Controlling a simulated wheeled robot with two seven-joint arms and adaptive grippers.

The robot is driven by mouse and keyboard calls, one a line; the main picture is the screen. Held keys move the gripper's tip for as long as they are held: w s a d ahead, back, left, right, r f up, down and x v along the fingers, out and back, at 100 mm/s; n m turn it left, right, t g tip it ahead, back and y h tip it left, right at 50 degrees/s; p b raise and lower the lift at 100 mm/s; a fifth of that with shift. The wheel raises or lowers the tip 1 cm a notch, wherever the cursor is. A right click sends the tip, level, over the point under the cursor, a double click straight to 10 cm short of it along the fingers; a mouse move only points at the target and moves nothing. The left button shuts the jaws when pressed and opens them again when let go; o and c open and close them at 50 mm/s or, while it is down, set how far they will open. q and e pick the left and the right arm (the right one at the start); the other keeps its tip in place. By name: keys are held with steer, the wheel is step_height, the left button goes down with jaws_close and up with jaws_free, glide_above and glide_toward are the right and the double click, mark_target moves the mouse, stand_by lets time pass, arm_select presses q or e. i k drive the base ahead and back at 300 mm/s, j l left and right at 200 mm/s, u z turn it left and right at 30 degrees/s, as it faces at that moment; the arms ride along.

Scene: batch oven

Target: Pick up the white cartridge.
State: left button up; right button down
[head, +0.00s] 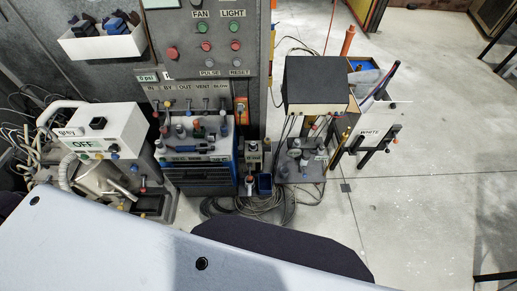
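A white box (396,122) with the label "WHITE" on its front stands at the right of the equipment, beside a unit with a black top. Long dark and coloured rods lean out of the box's top. I cannot tell whether this box is the white cartridge or holds it, and no other thing is clearly a white cartridge. Neither of my grippers shows in the head view.
A control panel (181,38) with FAN and LIGHT buttons stands at the back. A white unit (127,125) marked "OFF" is at left. The black-topped unit (312,76) is left of the labelled box. Cables (272,204) lie on the floor. Open floor (430,190) is at right.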

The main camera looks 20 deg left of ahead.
mark_target(253, 147)
steer(key=i+l, duration=0.1)
steer(key=l, duration=0.8)
steer(key=l+u, duration=0.15)
steer(key=l, duration=0.75)
steer(key=i, duration=0.05)
